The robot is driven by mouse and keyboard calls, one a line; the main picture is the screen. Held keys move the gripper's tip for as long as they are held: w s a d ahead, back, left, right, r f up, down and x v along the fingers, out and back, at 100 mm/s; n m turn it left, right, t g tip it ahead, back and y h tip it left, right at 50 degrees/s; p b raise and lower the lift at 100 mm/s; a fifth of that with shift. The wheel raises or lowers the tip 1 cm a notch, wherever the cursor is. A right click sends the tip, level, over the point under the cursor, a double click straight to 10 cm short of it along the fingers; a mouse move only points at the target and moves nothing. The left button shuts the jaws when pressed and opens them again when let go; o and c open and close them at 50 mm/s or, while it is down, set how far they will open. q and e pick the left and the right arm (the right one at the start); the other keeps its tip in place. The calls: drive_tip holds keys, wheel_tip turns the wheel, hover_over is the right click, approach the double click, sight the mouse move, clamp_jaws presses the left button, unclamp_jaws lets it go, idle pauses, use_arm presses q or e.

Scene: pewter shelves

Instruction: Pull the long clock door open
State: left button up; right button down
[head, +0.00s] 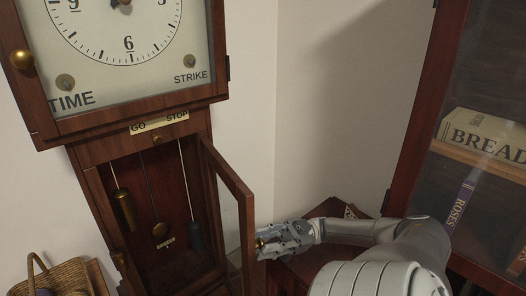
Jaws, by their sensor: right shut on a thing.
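The tall wooden clock (170,140) stands at the left of the head view, with its white dial (115,50) at the top. Its long door (238,195) is swung out to the right on hinges at its right side, showing the pendulum and weights inside. My right gripper (264,244) is at the door's free edge, low down, shut on the small brass knob (261,242). The fingers partly hide the knob. My left gripper is not in view.
A wicker basket (55,278) sits at the lower left. A glass-fronted cabinet (420,120) with books stands at the right. A low wooden piece of furniture (330,209) is behind my right arm in the corner.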

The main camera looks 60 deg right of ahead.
drive_tip(key=c, duration=1.1)
unclamp_jaws()
drive_tip(key=shift+c, duration=0.2)
wheel_tip(320, 180, up, 10)
